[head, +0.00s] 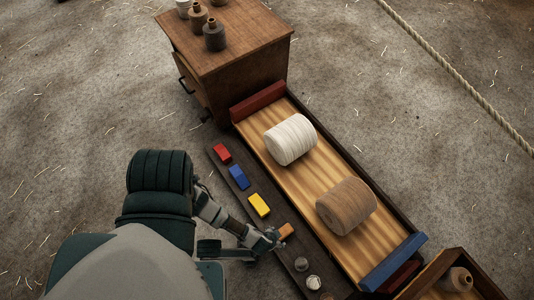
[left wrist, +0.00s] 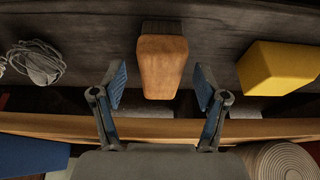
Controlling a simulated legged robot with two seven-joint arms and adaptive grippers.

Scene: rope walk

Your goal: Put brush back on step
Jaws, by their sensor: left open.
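The brush (left wrist: 162,62) has a tan wooden handle and dark bristles at its far end. In the left wrist view it appears to lie on the dark step (left wrist: 215,30), handle toward me. In the head view the brush (head: 286,230) is a small tan block over the long dark step (head: 284,251). My left gripper (left wrist: 160,84) is open, with one blue-padded finger on each side of the handle and a visible gap on both sides. In the head view the left gripper (head: 275,237) is right beside the brush. My right gripper is not in view.
A yellow block (head: 259,205), a blue block (head: 239,176) and a red block (head: 223,154) lie along the step. A grey twine bundle (left wrist: 36,62) lies on the brush's other side. A tray (head: 320,190) with white and brown spools runs alongside. A wooden cabinet (head: 225,40) stands behind.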

